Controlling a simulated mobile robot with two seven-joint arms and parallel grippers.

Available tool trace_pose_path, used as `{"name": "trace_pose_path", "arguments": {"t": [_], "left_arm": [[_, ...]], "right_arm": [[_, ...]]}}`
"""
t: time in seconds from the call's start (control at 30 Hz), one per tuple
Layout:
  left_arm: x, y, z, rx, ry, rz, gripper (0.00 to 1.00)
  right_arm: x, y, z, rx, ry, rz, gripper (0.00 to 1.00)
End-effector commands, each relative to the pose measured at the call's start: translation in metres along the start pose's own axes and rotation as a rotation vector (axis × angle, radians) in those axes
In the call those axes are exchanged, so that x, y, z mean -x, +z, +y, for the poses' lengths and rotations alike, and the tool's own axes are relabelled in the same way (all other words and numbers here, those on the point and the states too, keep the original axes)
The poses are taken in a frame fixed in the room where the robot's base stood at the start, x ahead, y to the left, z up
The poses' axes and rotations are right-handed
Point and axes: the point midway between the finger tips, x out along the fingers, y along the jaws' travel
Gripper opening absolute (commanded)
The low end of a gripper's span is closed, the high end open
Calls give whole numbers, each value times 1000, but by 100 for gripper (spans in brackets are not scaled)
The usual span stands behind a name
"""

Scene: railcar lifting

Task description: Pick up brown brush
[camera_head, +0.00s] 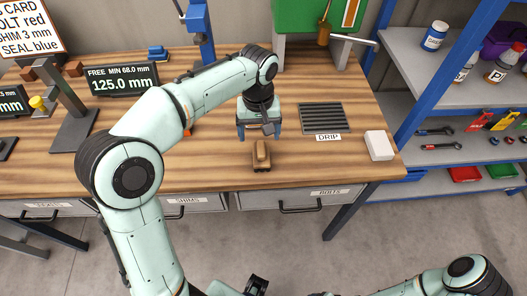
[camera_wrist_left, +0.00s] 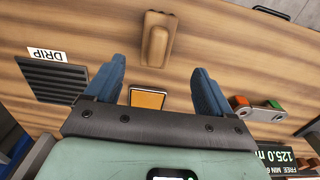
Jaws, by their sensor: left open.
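The brown brush (camera_head: 261,156) lies on the wooden bench near its front edge, a block with a raised grip along its top. In the left wrist view the brush (camera_wrist_left: 157,40) lies just beyond the fingertips, roughly centred between them. My left gripper (camera_head: 259,131) is open and empty, pointing down over the bench just behind the brush. Its two blue fingers are spread in the wrist view (camera_wrist_left: 158,75), with no contact on the brush visible. My right arm shows at the lower right of the head view; its gripper is not clearly visible.
A dark DRIP grate (camera_head: 324,117) and a white block (camera_head: 379,145) lie right of the brush. An orange square (camera_wrist_left: 147,98) shows between the fingers. A 125.0 mm display (camera_head: 121,80) stands left. Drawers line the front; blue-framed shelves (camera_head: 440,95) stand right.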

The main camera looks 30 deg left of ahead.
Motion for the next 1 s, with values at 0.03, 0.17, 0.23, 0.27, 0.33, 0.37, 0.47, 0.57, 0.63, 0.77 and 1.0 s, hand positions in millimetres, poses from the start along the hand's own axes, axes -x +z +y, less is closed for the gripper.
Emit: {"name": "trace_pose_path", "arguments": {"t": [0.03, 0.17, 0.23, 0.27, 0.33, 0.37, 0.47, 0.57, 0.63, 0.77, 1.0], "left_arm": [[-14, 1, -1, 1, -4, -4, 83], [-34, 0, -1, 0, -3, -3, 83], [-41, 0, 0, 0, -2, -1, 83], [-42, 0, 0, 0, -2, -1, 83], [-46, 0, 0, 0, -2, -1, 83], [-48, 0, 0, 0, -2, -1, 83], [-59, 0, 2, 0, -3, -3, 83], [-75, 0, 4, 0, -3, -4, 83], [-85, 0, 5, 0, -2, -4, 83], [-96, 0, 5, 0, -1, -2, 83], [-97, -1, 5, 0, 0, 0, 83]], "right_arm": [[-4, 2, 2, -1, 1, -3, 73], [-8, 2, 4, -2, 2, -5, 73], [-8, 2, 4, -2, 2, -5, 73], [-9, 2, 4, -2, 2, -5, 73], [-9, 2, 4, -2, 2, -5, 73], [-9, 2, 4, -2, 2, -5, 73], [-10, 3, 4, -2, 2, -5, 73], [-11, 3, 5, -2, 2, -5, 73], [-12, 3, 6, -2, 2, -6, 73], [-13, 3, 6, -2, 2, -6, 73], [-13, 3, 6, -2, 2, -6, 73]]}}
